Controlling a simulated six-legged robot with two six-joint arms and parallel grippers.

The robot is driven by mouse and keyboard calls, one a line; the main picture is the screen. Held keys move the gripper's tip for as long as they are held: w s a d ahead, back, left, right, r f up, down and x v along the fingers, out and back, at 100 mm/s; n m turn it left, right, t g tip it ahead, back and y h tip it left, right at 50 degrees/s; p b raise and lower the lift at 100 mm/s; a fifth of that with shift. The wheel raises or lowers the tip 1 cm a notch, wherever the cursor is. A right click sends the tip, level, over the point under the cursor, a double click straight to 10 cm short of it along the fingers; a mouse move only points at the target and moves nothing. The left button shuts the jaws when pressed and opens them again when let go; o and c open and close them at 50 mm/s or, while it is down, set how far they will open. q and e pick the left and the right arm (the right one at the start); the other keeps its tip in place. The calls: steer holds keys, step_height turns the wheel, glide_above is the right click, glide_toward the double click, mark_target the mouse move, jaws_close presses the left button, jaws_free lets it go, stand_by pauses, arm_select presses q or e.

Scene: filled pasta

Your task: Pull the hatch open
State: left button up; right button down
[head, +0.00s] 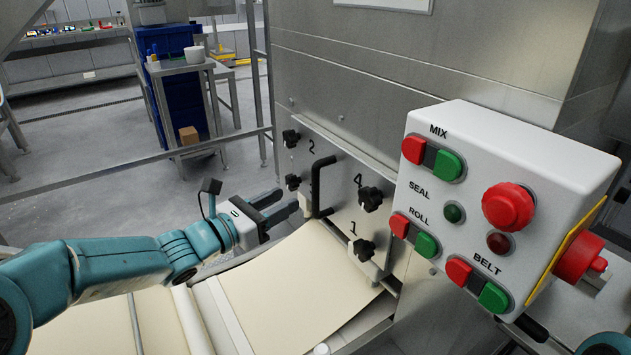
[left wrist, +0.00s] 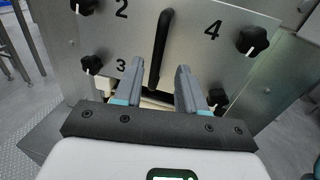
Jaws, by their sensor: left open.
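The hatch (head: 337,172) is a grey metal plate on the machine's side, numbered 1 to 4, and it looks closed. Its black upright bar handle (head: 316,187) also shows in the left wrist view (left wrist: 163,40). Black knobs sit at its edges, such as knob 4 (head: 370,198) and knob 1 (head: 362,250). My left gripper (head: 287,201) is open and empty, pointing at the handle. In the left wrist view the handle's lower part lines up between the two fingers. The fingertips appear just short of it, with no contact visible. My right gripper is not in view.
A white control box (head: 510,180) with red and green buttons stands close on the right. A pale dough sheet (head: 290,280) runs below the hatch and my left gripper. A metal side table (head: 180,68) and a blue bin stand behind at left.

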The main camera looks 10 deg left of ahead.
mark_target(313, 184)
arm_select(q)
steer(key=x, duration=1)
steer(key=shift+w, duration=0.1)
steer(key=shift+p, duration=0.3)
jaws_close()
